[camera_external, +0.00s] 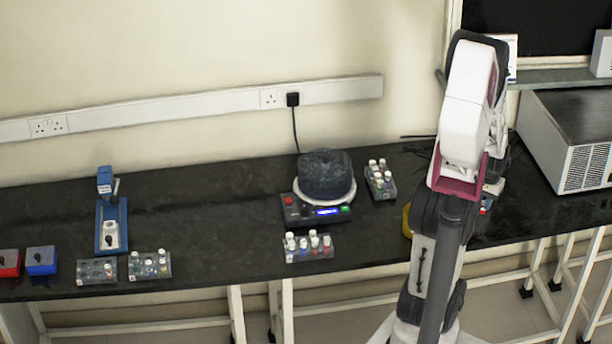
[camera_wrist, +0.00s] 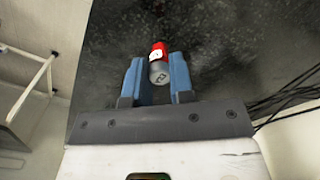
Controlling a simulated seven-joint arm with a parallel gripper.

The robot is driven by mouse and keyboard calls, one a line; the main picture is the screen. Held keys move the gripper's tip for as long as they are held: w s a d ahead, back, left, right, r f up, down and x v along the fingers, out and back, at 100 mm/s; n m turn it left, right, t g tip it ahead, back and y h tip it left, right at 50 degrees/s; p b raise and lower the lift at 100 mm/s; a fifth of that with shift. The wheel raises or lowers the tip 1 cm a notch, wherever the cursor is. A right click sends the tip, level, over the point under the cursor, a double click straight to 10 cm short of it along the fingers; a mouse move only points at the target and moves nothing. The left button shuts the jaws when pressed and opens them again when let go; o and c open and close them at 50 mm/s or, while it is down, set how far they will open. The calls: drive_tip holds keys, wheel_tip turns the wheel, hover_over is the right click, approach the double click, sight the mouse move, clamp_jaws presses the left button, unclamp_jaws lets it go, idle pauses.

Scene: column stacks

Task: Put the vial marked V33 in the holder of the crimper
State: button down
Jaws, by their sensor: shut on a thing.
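A small vial with a red band (camera_wrist: 158,50) and a grey end facing the camera is between the blue fingers of my gripper (camera_wrist: 158,72) in the wrist view. The gripper is shut on it. The vial's marking is too small to read, so I cannot tell whether it is V33. In the external view my arm hides most of the gripper and the vial at the right of the bench. The blue crimper (camera_external: 106,182) stands upright at the left of the bench, with a pale holder (camera_external: 110,234) on its base, far from my gripper.
Racks with several vials stand at the crimper's front (camera_external: 150,265), mid-bench (camera_external: 308,248) and right of the hotplate (camera_external: 380,180). The hotplate (camera_external: 318,212) bears a dark round block. Red and blue boxes (camera_external: 41,260) sit far left. The bench (camera_external: 215,215) is clear between crimper and hotplate.

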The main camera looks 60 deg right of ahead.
drive_tip(key=d, duration=0.3)
drive_tip(key=w+d, duration=0.1)
drive_tip(key=d, duration=0.3)
drive_tip(key=w+d+f, duration=0.1)
drive_tip(key=d, duration=0.3)
drive_tip(key=shift+d+f, duration=0.1)
drive_tip(key=shift+d, duration=0.1)
drive_tip(key=shift+f, duration=0.1)
drive_tip(key=shift+f, duration=1.65)
drive_tip(key=shift+f, duration=0.1)
drive_tip(key=c, duration=1)
unclamp_jaws()
wheel_tip(320, 180, up, 12)
